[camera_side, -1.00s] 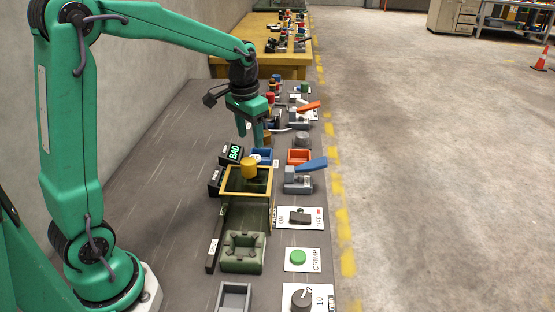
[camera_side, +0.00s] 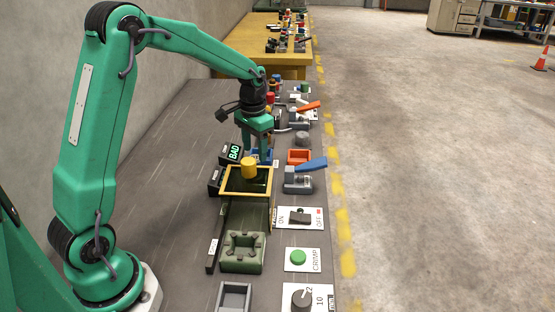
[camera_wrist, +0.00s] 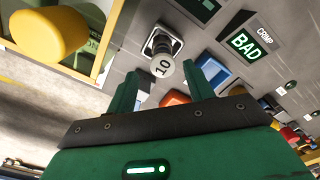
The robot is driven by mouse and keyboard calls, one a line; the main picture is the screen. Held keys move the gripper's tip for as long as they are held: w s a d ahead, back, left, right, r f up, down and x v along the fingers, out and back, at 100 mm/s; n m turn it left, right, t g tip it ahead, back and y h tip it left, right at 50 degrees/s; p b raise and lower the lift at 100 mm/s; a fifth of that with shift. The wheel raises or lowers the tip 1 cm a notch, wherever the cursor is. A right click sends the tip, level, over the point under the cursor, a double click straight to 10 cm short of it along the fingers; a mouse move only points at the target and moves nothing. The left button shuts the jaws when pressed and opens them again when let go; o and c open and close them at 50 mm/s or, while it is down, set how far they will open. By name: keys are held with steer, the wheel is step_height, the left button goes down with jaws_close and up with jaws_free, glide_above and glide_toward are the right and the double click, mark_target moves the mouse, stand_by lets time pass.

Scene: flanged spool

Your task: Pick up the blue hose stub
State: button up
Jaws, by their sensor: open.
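My gripper (camera_side: 255,154) is open and points down at the far side of the yellow-framed box in the side view. Its two fingers stand apart with nothing between them in the wrist view (camera_wrist: 172,76). A blue, tray-like piece (camera_wrist: 221,80) shows beside the right finger, which hides part of it. In the side view, blue (camera_side: 264,158) shows low behind the fingers. I cannot make out the blue hose stub for certain in either view.
A yellow cylinder (camera_side: 249,168) is at the yellow-framed box (camera_side: 222,180). A lit BAD sign (camera_side: 234,152) stands left of my gripper. An orange tray (camera_side: 300,156) and a blue-levered clamp (camera_side: 311,165) lie right. Small parts crowd the bench beyond; its left side is clear.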

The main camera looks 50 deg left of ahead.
mark_target(255, 157)
steer(key=shift+a+f, duration=0.2)
steer(key=shift+f, duration=2.45)
steer(key=shift+w, duration=0.1)
jaws_close()
